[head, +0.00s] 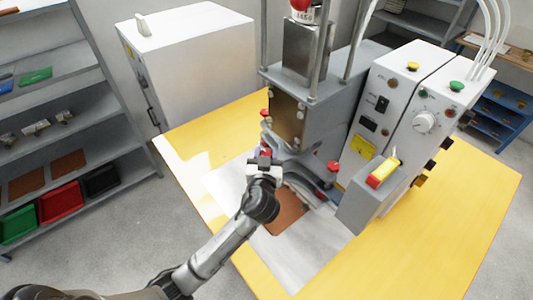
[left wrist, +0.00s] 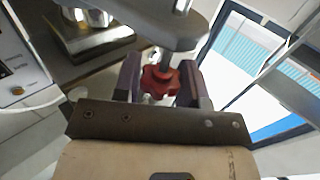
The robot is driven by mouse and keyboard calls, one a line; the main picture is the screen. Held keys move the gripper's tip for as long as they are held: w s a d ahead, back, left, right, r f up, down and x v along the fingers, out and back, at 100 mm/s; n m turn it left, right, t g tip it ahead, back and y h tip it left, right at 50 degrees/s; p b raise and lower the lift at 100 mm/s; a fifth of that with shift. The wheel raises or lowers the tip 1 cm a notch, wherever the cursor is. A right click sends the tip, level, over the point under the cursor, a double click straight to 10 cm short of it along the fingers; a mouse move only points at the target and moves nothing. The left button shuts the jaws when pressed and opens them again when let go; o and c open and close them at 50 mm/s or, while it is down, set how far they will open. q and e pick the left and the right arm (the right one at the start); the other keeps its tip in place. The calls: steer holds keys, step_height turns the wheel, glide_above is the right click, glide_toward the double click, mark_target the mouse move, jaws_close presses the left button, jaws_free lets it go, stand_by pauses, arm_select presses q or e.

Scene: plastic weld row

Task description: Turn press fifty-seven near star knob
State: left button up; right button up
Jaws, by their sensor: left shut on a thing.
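The press (head: 290,112) stands on a yellow table. My left gripper (head: 264,158) is at its front left, low by the grey base. In the left wrist view, a red star knob (left wrist: 160,80) on a metal rod sits between the two dark fingers of my left gripper (left wrist: 161,88), which is shut on it. In the head view this knob is mostly hidden by the gripper. Another red knob (head: 333,166) stands free at the right of the base, and a further red one (head: 265,112) shows behind at the left. My right gripper is not in view.
A grey control box (head: 400,110) with a dial and coloured buttons stands right of the press. A brown sheet (head: 287,214) lies on the metal plate (head: 305,262) before the press. Shelves (head: 80,105) stand at left; the table's front right is clear.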

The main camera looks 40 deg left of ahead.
arm_select(q)
steer(key=m+t+h+p, duration=0.1)
steer(key=m+h+p, duration=0.1)
steer(key=h, duration=0.1)
steer(key=m+t+h+p, duration=0.1)
steer(key=m+h+p, duration=0.1)
steer(key=h+p, duration=0.1)
steer(key=m+t+h+p, duration=0.1)
steer(key=m+h+p, duration=0.2)
steer(key=h, duration=0.1)
steer(key=shift+a+r+h, duration=0.15)
steer(key=shift+r+h, duration=0.15)
steer(key=m+h+p, duration=0.1)
steer(key=m+h, duration=0.1)
steer(key=shift+h, duration=0.3)
steer(key=shift+f+m+h+p, duration=0.15)
steer(key=shift+m+h+p, duration=0.3)
steer(key=shift+h, duration=0.25)
steer(key=m+g+h, duration=0.1)
steer(key=h, duration=0.1)
steer(key=shift+m+h, duration=0.35)
steer(key=shift+h, duration=0.05)
steer(key=shift+f+m+g+h+b, duration=0.1)
steer(key=shift+m+g+h+b, duration=0.2)
steer(key=shift+m+g+h, duration=0.8)
steer(key=shift+f+m+g+h+b, duration=0.1)
steer(key=shift+m+g+h+b, duration=0.3)
steer(key=shift+m+h, duration=0.8)
steer(key=shift+g+h, duration=0.4)
steer(key=shift+h, duration=0.3)
